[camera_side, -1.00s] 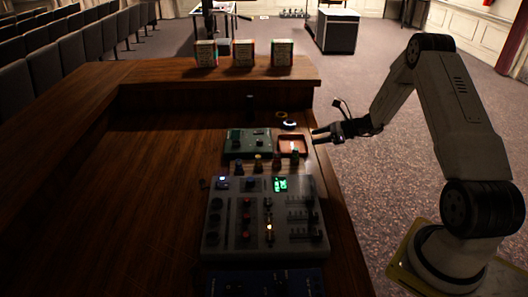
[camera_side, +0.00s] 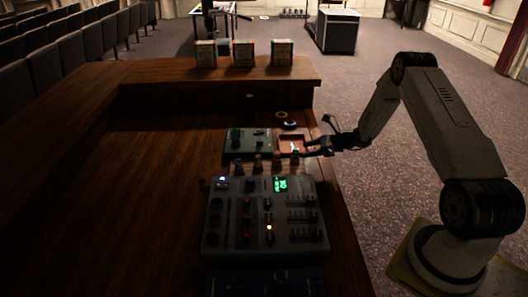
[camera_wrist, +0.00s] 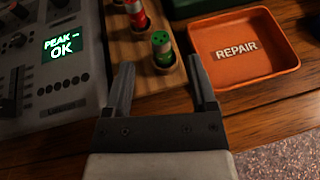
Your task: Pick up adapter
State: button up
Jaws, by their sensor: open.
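Several small coloured connectors stand in a wooden rack (camera_wrist: 118,45). In the wrist view, a green-topped one (camera_wrist: 162,45) with dark holes stands near the rack's end, beside a red one (camera_wrist: 138,16). I cannot tell for certain which is the adapter. My gripper (camera_wrist: 159,66) is open and empty, with its fingertips on either side of the green one's near side and no visible contact. In the side view, my gripper (camera_side: 311,148) is at the right end of the connector row, by the desk's right edge.
An orange tray marked REPAIR (camera_wrist: 250,68) lies right of the rack. A mixer (camera_side: 230,235) with an OK display stands before the rack; a green box (camera_side: 235,143) is behind. Small cartons (camera_side: 243,53) stand on the back ledge. Bare wood (camera_side: 150,210) lies left.

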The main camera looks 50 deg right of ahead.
aim_at(295, 152)
jog(key=shift+x, duration=2.6)
grip_shut()
